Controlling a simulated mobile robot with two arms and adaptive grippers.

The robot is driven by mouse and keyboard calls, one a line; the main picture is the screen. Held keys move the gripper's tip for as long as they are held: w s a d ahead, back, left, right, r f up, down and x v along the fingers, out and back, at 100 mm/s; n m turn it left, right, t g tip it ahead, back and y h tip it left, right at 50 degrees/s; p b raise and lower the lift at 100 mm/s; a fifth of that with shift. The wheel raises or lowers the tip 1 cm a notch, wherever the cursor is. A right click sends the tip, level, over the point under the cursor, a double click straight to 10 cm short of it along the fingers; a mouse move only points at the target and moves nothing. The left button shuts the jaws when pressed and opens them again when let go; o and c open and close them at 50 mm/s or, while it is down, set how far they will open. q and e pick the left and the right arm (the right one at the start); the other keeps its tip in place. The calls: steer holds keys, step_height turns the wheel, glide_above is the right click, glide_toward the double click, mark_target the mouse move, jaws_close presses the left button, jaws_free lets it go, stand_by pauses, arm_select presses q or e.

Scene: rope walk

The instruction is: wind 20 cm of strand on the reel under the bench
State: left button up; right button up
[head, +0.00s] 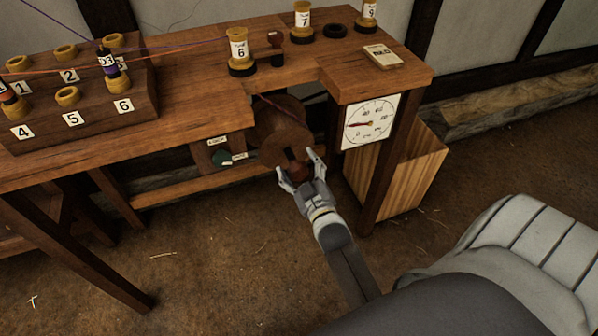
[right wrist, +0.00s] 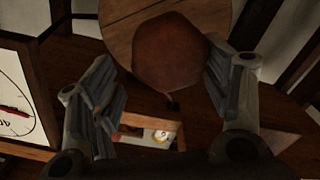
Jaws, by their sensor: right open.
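The reel (head: 270,128), a round wooden disc, sits in the recess under the bench top. A dark reddish strand (head: 283,107) runs onto its upper part. Its red-brown crank knob (head: 299,173) sticks out at the lower front. My right gripper (head: 300,165) is open, with one finger on each side of the knob. In the right wrist view the knob (right wrist: 168,52) lies between the spread fingertips (right wrist: 160,75), with gaps visible and the reel disc (right wrist: 118,18) behind it. The white dial (head: 370,122) has a red needle pointing left. My left gripper is out of view.
A wooden bin (head: 410,170) stands at the right. The bench (head: 190,75) holds numbered bobbins (head: 238,48) and a numbered peg block (head: 95,115). The floor in front is open.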

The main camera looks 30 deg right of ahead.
step_height(320, 180, up, 8)
steer(key=shift+f, duration=0.2)
stand_by(0.3)
